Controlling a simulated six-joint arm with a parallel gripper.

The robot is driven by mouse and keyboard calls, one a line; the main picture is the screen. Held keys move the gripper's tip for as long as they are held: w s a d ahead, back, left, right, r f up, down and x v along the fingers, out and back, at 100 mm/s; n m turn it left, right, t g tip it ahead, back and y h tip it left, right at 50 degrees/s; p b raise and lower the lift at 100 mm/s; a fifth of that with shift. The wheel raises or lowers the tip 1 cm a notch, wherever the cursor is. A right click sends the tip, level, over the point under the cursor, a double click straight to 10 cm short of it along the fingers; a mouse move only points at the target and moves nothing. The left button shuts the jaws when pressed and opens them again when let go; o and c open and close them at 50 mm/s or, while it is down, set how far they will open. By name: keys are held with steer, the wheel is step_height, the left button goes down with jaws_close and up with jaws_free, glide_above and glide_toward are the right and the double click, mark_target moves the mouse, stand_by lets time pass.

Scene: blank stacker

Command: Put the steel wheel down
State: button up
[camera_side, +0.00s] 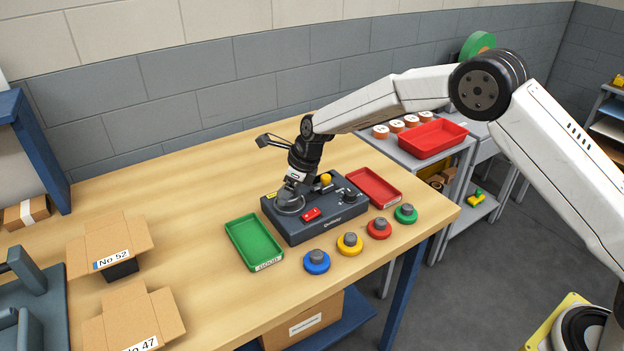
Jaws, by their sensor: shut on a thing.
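My gripper (291,190) points down over the left part of a dark grey machine box (318,228) on the wooden table. It is shut on the grey steel wheel (289,203), which sits at or just above the top of the box. I cannot tell whether the wheel touches the box. The fingertips are small and partly merge with the wheel.
A green tray (235,236) lies left of the box and a red tray (375,180) behind right. Blue (316,264), yellow (350,246), red (379,230) and green (406,215) knobbed discs line the front. Cardboard boxes (136,318) stand left. Table between is clear.

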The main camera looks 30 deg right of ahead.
steer(key=shift+f, duration=0.45)
steer(key=shift+s+f, duration=0.1)
steer(key=shift+f, duration=0.65)
steer(key=o, duration=1.3)
steer(key=shift+s+f, duration=0.1)
steer(key=shift+f, duration=0.05)
steer(key=shift+o, duration=0.2)
steer(key=shift+r, duration=0.85)
steer(key=v, duration=1.2)
